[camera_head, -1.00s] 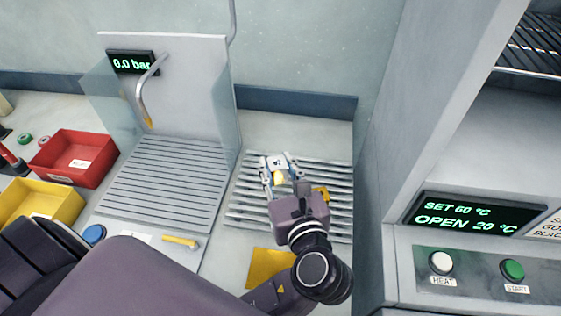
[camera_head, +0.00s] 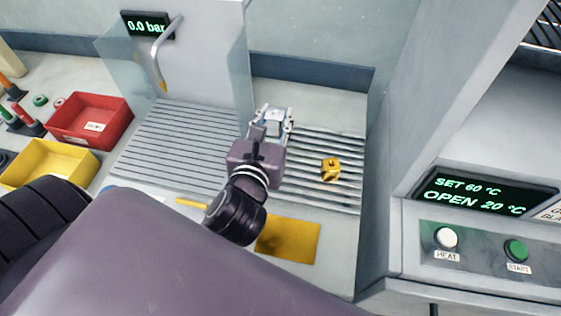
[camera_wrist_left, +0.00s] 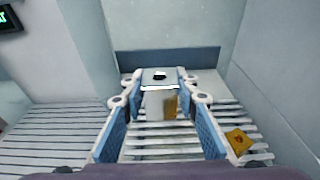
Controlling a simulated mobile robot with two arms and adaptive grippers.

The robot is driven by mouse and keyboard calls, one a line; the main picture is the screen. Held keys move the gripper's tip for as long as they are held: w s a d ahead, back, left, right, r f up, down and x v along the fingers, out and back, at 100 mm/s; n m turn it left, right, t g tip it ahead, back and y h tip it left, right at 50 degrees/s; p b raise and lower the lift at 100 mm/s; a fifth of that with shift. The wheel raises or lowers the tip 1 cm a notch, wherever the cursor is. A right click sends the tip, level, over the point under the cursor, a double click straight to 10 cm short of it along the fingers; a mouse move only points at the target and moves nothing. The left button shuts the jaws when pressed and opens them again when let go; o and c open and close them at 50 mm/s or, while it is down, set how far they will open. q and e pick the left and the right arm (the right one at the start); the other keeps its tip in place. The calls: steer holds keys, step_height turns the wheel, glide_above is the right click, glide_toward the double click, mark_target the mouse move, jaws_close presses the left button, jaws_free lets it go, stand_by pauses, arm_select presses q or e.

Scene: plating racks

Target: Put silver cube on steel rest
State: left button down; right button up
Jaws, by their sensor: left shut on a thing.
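The silver cube (camera_head: 275,114) is between the fingers of my left gripper (camera_head: 274,119), which is shut on it. In the left wrist view the cube (camera_wrist_left: 158,77) has a pale top with a dark mark. The steel rest (camera_head: 312,195) is a slatted rack on the right part of the bench; its slats (camera_wrist_left: 165,142) also show below the cube in the wrist view. The cube is at the rest's back left edge in the head view. I cannot tell whether it touches the slats. My right gripper is not in view.
A glass-sided drain stand (camera_head: 165,150) is to the left, with red (camera_head: 88,118) and yellow (camera_head: 45,162) bins beyond. A yellow plate (camera_head: 290,240) lies in front. An oven panel (camera_head: 480,255) stands right.

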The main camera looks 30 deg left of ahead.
arm_select(q)
step_height(320, 180, down, 10)
steer(key=shift+b, duration=0.8)
step_height(320, 180, down, 4)
steer(key=shift+f+b, duration=0.1)
steer(key=shift+b, duration=0.55)
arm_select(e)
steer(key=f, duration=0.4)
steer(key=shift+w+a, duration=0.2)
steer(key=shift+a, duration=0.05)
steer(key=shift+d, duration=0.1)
arm_select(q)
steer(key=c, duration=2)
jaws_free()
steer(key=shift+f, duration=0.25)
steer(key=o, duration=0.5)
